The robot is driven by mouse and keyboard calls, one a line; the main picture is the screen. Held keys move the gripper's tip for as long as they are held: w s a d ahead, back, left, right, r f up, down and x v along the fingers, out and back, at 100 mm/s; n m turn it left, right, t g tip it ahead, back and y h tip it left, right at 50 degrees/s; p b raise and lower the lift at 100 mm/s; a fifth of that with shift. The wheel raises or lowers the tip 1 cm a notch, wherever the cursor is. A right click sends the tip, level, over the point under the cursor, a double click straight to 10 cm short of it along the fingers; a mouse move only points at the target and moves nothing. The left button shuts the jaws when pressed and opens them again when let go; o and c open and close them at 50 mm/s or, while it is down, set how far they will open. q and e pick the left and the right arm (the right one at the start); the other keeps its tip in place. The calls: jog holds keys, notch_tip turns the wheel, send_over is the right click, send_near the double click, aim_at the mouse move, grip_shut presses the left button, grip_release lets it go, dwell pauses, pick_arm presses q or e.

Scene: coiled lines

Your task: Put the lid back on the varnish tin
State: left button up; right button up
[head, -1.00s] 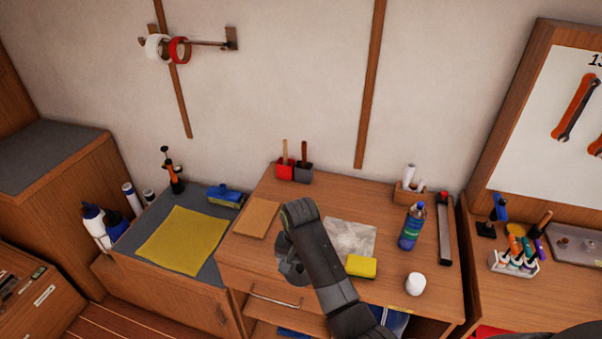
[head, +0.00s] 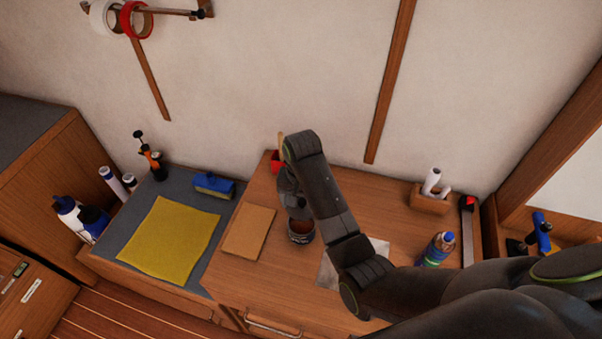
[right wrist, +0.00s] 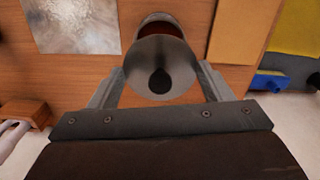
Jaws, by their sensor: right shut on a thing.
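The varnish tin (head: 302,231) stands open on the wooden bench top, with red-brown varnish showing inside. In the right wrist view its rim (right wrist: 152,18) shows partly behind the lid. The lid (right wrist: 160,52) is a round grey disc with a black knob (right wrist: 159,81). My right gripper (right wrist: 160,68) is shut on the lid, one finger at each side. In the head view my right gripper (head: 291,195) is just behind the tin and partly covers it; the height gap between lid and tin cannot be told. My left gripper is not in view.
A brown sheet (head: 249,232) lies left of the tin and a pale sheet (head: 327,272) to its right. A red holder (head: 276,161) stands behind. A blue-capped bottle (head: 437,249) and wooden box (head: 430,198) are at right. A yellow cloth (head: 170,240) lies on the left cabinet.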

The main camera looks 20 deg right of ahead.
jog(key=shift+w, duration=0.2)
jog(key=shift+s+r, duration=0.1)
jog(key=shift+s, duration=0.05)
jog(key=shift+s+a+f, duration=0.15)
jog(key=shift+s+f, duration=0.4)
jog(key=shift+f, duration=0.1)
jog(key=shift+w+f, duration=0.2)
jog(key=shift+f, duration=0.8)
notch_tip(320, 180, down, 2)
jog(key=shift+f+b, duration=0.1)
jog(key=shift+b, duration=0.3)
jog(key=shift+f, duration=0.15)
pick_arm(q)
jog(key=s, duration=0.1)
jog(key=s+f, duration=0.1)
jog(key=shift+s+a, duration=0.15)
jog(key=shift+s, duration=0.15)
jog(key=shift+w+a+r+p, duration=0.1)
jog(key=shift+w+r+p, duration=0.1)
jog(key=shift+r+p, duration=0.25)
